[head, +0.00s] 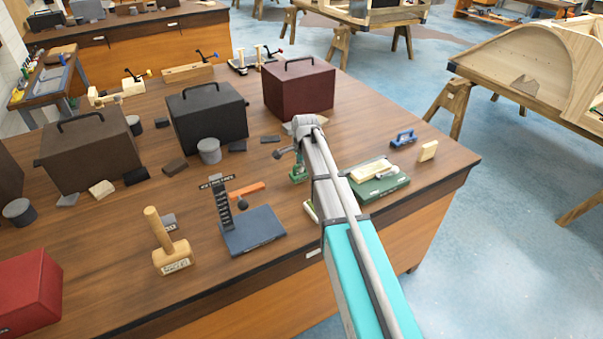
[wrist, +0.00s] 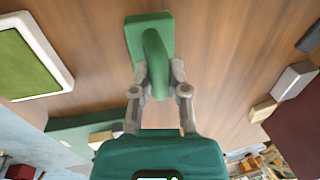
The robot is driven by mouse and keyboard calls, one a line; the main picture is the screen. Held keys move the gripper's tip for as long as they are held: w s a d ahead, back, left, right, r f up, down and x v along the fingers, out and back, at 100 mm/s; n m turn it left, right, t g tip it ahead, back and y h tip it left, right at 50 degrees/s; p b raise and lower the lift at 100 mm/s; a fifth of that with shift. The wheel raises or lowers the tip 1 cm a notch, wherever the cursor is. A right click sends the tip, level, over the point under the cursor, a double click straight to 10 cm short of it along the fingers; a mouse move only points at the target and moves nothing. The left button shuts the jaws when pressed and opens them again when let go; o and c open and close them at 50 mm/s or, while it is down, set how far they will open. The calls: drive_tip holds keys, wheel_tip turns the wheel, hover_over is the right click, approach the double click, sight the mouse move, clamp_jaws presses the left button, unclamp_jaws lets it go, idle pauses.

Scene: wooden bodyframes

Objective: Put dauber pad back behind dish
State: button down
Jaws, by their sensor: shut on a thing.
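My gripper (wrist: 158,72) is shut on the curved handle of a green dauber pad (wrist: 150,32), with a finger on either side. The pad has a flat rectangular base; whether it touches the table I cannot tell. In the head view the small green pad (head: 298,177) is partly hidden below the end of my arm. A white-rimmed square dish with a green inside, seen by its rim (wrist: 52,42), is at the left of the wrist view, apart from the pad. In the head view only a cream edge, probably this dish (head: 310,211), shows beside my arm.
A maroon box (head: 298,92) stands behind the gripper. A blue stand (head: 255,236) and a wooden mallet (head: 172,258) are left. A blue tool (head: 403,138) lies at the right.

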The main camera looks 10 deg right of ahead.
drive_tip(key=shift+f+b, duration=0.6)
drive_tip(key=shift+f, duration=0.3)
drive_tip(key=shift+f, duration=0.15)
drive_tip(key=c, duration=0.6)
unclamp_jaws()
drive_tip(key=shift+c, duration=0.2)
drive_tip(key=shift+r, duration=0.25)
wheel_tip(320, 180, up, 12)
drive_tip(key=s+p, duration=0.2)
drive_tip(key=p, duration=1)
drive_tip(key=shift+s+d+f, duration=0.15)
drive_tip(key=shift+d, duration=0.15)
